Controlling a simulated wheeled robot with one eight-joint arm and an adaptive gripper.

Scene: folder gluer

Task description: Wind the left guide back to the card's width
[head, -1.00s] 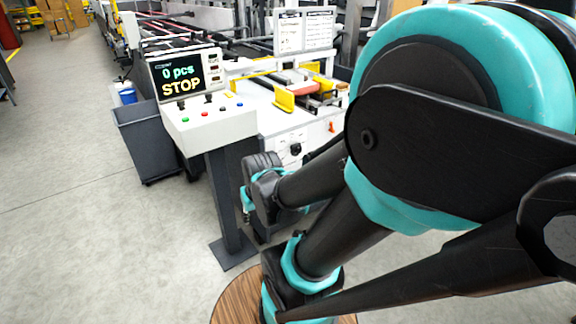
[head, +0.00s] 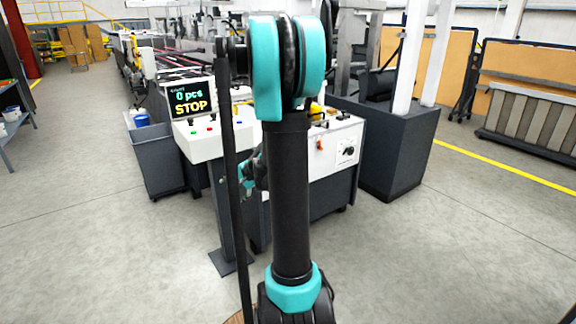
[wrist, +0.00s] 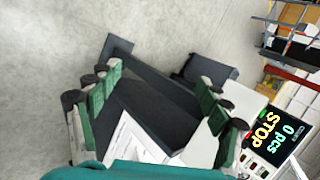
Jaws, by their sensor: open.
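The folder gluer's white feed end (head: 335,165) stands ahead in the head view. On its front are a black round knob (head: 349,151) and a small orange control (head: 319,144). My upright arm covers most of the feed area, so the left guide and the card cannot be made out. A small yellow part (head: 318,108) shows just right of the arm. In the wrist view my gripper (wrist: 158,100) is open, with its green fingers wide apart and nothing seen between them. It points down past dark machine parts and the grey floor, apart from the guide controls.
A control desk (head: 205,137) with a screen (head: 191,97) reading "0 pcs STOP" stands left of my arm; the screen also shows in the wrist view (wrist: 270,136). A dark bin (head: 160,160) stands left of it. A dark cabinet (head: 395,145) is at right. Floor is clear both sides.

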